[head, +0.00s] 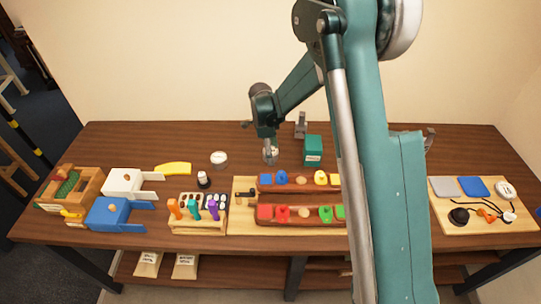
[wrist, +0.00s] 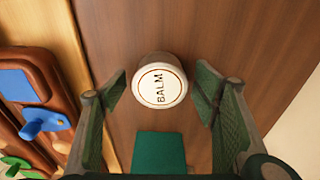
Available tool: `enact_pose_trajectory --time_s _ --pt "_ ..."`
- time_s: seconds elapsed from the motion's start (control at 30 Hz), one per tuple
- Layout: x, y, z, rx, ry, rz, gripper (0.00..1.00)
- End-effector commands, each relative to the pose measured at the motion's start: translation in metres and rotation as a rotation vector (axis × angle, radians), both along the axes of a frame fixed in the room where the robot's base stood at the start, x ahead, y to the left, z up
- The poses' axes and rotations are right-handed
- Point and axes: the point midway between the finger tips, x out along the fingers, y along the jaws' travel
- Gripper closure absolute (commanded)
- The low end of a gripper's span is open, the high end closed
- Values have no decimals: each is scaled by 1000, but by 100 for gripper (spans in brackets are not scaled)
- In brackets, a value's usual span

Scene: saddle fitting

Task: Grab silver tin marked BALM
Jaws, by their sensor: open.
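The silver tin (wrist: 160,88) marked BALM stands upright on the brown table, its round pale lid facing the wrist camera. My gripper (wrist: 161,88) is open, with one green-padded finger on each side of the tin in the wrist view. Clear gaps show between the fingers and the tin, and nothing is held. In the head view my gripper (head: 270,153) is over the table behind the wooden trays. The tin is not clearly made out there, close to the fingers. How far the fingertips are above the tin is hard to tell.
A teal box (head: 313,150) stands to the right of my gripper; it also shows in the wrist view (wrist: 158,153). A wooden tray with coloured pegs (head: 300,182) lies in front. Another round, pale-lidded container (head: 219,158) stands to the left, near a yellow piece (head: 173,168).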

Motion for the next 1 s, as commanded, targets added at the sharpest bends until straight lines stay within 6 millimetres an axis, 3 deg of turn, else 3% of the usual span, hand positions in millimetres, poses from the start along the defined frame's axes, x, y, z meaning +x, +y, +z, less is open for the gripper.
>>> enact_pose_trajectory --time_s 0.43,0.7,1.0 --pt "0 0 0 0 0 0 40" --pt "0 0 0 0 0 0 73" --pt "0 0 2 0 0 0 73"
